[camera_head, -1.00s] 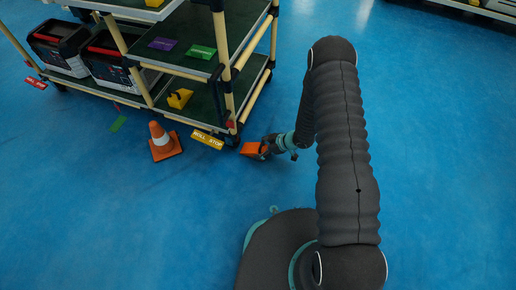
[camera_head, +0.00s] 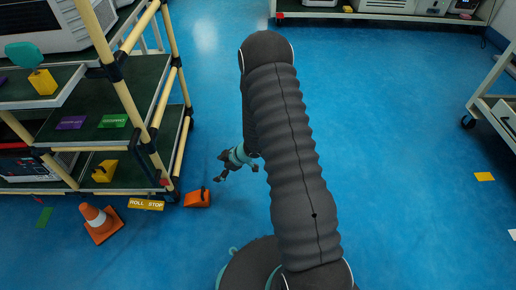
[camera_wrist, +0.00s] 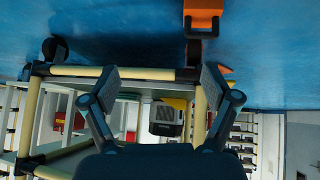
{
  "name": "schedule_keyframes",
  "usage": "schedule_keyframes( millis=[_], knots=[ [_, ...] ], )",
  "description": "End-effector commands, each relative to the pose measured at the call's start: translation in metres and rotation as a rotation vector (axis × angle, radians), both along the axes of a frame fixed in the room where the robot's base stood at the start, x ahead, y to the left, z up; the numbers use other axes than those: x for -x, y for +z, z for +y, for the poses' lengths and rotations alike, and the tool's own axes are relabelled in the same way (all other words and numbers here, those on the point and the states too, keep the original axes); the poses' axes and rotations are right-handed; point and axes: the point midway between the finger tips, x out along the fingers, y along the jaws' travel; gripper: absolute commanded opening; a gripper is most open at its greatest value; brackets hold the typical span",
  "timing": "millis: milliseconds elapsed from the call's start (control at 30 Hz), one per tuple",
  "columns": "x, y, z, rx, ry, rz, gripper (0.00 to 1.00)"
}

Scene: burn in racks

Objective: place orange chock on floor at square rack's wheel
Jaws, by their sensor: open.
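The orange chock (camera_head: 198,198) rests on the blue floor just right of the rack's front corner, near the ROLL STOP label. It also shows at the top of the wrist view (camera_wrist: 203,18), close to a dark caster wheel (camera_wrist: 194,52) of the rack; I cannot tell whether they touch. The rack (camera_head: 152,118) has cream tube posts and dark green shelves. My gripper (camera_head: 222,168) is open and empty, to the upper right of the chock and apart from it. In the wrist view its two fingers (camera_wrist: 155,85) are spread, with nothing between them.
An orange traffic cone (camera_head: 97,221) stands left of the yellow ROLL STOP label (camera_head: 146,204). A yellow chock-like block (camera_head: 104,172) sits on the rack's lower shelf. A wheeled cart (camera_head: 500,105) stands at the right. The blue floor between is open.

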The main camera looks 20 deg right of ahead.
Motion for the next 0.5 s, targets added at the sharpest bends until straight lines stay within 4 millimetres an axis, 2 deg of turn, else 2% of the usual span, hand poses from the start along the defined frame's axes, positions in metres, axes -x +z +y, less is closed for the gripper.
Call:
schedule_keyframes(
  millis=[33,233,367,500],
  knots=[
    [-0.013,0.025,-0.008,0.041,-0.039,-0.031,0.87],
    [-0.039,0.107,-0.043,0.18,-0.218,-0.093,0.87],
    [-0.042,0.161,-0.064,0.245,-0.342,-0.12,0.87],
    [-0.032,0.218,-0.083,0.294,-0.474,-0.135,0.87]
  ],
)
